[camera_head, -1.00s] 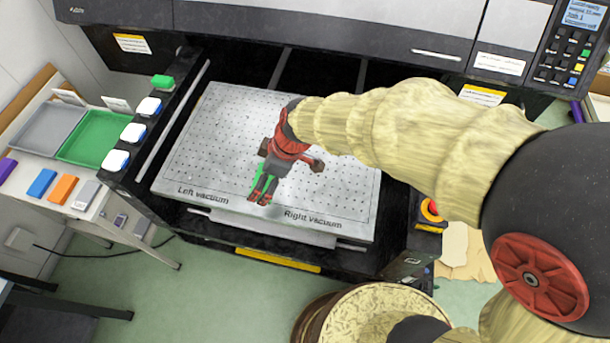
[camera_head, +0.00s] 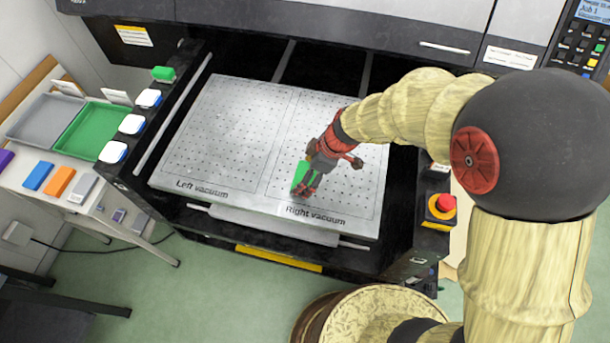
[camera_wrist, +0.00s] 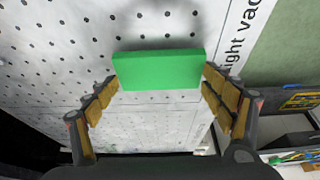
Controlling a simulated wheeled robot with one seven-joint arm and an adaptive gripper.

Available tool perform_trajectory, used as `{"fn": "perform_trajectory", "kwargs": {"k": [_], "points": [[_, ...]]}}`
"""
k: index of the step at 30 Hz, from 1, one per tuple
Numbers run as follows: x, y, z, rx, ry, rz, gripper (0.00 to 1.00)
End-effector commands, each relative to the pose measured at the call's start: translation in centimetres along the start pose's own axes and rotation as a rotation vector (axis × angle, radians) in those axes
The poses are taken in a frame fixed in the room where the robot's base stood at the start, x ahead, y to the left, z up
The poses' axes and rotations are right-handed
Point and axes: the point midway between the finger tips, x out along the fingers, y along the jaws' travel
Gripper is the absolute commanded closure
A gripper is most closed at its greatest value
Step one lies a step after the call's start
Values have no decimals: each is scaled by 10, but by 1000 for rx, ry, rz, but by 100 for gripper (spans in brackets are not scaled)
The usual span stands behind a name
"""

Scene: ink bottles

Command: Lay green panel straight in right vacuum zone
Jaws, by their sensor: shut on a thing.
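My gripper (camera_head: 307,189) is over the right vacuum zone (camera_head: 345,195), near its lower left part. It is shut on a green panel (camera_head: 300,174). In the wrist view the green panel (camera_wrist: 158,69) spans between the two fingers of my gripper (camera_wrist: 160,95), with its wide face toward the camera. The perforated bed shows behind the panel; I cannot tell whether the panel touches it. The "Right vacuum" label (camera_head: 315,214) lies at the zone's front edge. The left vacuum zone (camera_head: 215,140) is bare.
A green tray (camera_head: 112,122) and a grey tray (camera_head: 22,130) sit on the left side table. Blue, orange and grey blocks (camera_head: 60,181) lie in front of them. A red button (camera_head: 445,203) is at the right.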

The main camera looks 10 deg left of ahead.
Motion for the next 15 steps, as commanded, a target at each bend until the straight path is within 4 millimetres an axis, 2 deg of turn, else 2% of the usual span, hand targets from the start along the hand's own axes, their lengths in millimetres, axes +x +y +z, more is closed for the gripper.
{"fn": "perform_trajectory", "kwargs": {"k": [2, 14, 15], "points": [[7, 0, 2, 2, 1, 0, 43], [10, 0, 3, 0, 1, 1, 43], [9, 0, 3, 1, 1, 1, 16]]}}
